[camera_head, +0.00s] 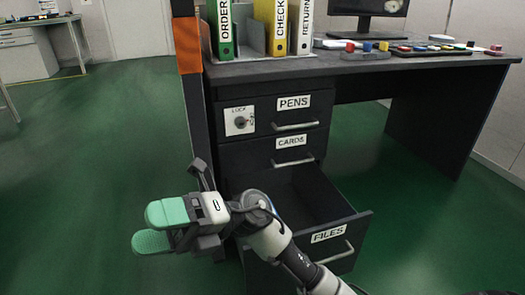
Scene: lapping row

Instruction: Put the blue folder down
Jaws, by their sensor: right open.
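I see no folder that is clearly blue. My right gripper (155,228) has green finger pads and points left, in front of the left side of the dark desk (400,72). It is open with nothing between its pads. My right arm crosses in front of the FILES drawer (347,243), which is pulled open at the bottom of the desk. The part of the drawer's inside that shows looks dark and empty. My arm hides its left part. My left gripper is not in view.
A green ORDER binder (225,30), a yellow CHECK binder (280,28) and a RETURN binder (303,30) stand on the desk. The PENS drawer (318,112) and CARDS drawer (312,152) are shut. An orange-banded dark post (187,45) rises beside the desk. Green floor at left is clear.

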